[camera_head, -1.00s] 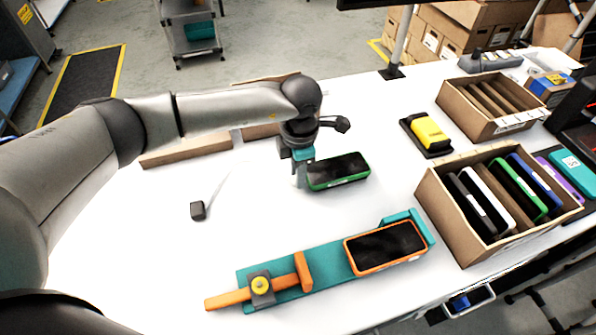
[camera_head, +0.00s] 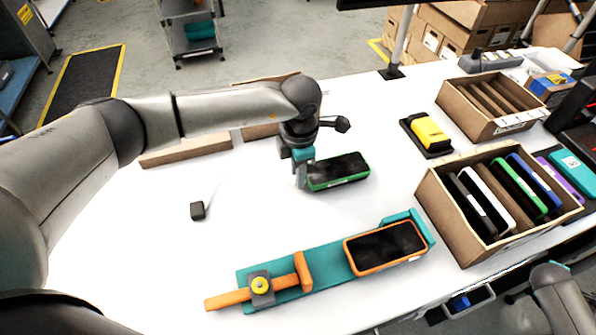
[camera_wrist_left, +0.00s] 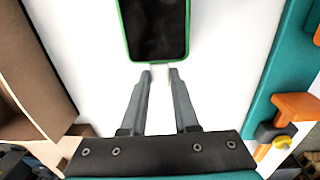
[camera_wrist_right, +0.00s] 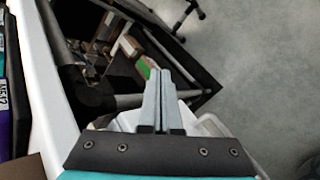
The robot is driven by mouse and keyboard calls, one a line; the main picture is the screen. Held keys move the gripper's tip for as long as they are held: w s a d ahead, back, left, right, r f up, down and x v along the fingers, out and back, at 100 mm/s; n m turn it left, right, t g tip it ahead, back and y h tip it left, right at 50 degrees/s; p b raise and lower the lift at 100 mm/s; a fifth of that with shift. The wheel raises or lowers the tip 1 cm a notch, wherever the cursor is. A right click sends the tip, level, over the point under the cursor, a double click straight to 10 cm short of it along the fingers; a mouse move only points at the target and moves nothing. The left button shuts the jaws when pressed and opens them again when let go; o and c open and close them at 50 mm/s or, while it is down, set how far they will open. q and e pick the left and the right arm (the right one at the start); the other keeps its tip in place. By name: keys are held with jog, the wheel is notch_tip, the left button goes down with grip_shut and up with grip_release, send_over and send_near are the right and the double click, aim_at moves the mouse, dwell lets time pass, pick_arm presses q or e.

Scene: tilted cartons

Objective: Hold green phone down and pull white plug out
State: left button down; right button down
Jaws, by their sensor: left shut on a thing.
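The green phone (camera_head: 338,171) lies flat, dark screen up, on the white table. Its near end also shows at the top of the left wrist view (camera_wrist_left: 157,28). My left gripper (camera_head: 300,184) is low at the phone's left end. Its fingers are shut on the white plug (camera_wrist_left: 160,69), a small pale piece hard to tell from the white table. I cannot tell whether the plug is still in the phone. My right gripper (camera_wrist_right: 158,73) is shut and empty, off the table edge above the floor.
A small dark block (camera_head: 197,210) with a thin pale cable lies to the left. A teal fixture (camera_head: 325,279) holds an orange phone (camera_head: 386,246) in front. A carton (camera_head: 436,207) of phones stands right, with a yellow item on a black stand (camera_head: 428,133) behind.

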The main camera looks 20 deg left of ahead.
jog(key=w+d+r+h, duration=0.1)
jog(key=w+d+r, duration=0.25)
jog(key=r, duration=0.35)
jog(key=w+d+r+h, duration=0.15)
jog(key=w+r, duration=0.25)
jog(key=r, duration=0.4)
jog(key=w+a+r+t+y, duration=0.2)
jog(key=w+a+r+y, duration=0.1)
jog(key=w+r, duration=0.55)
jog(key=g+y, duration=0.4)
jog(key=y, duration=0.9)
send_over(347, 161)
jog(key=s+d, duration=0.1)
jog(key=d, duration=0.1)
jog(key=shift+a+f, duration=0.2)
jog(key=shift+f, duration=2.95)
jog(key=shift+f, duration=0.8)
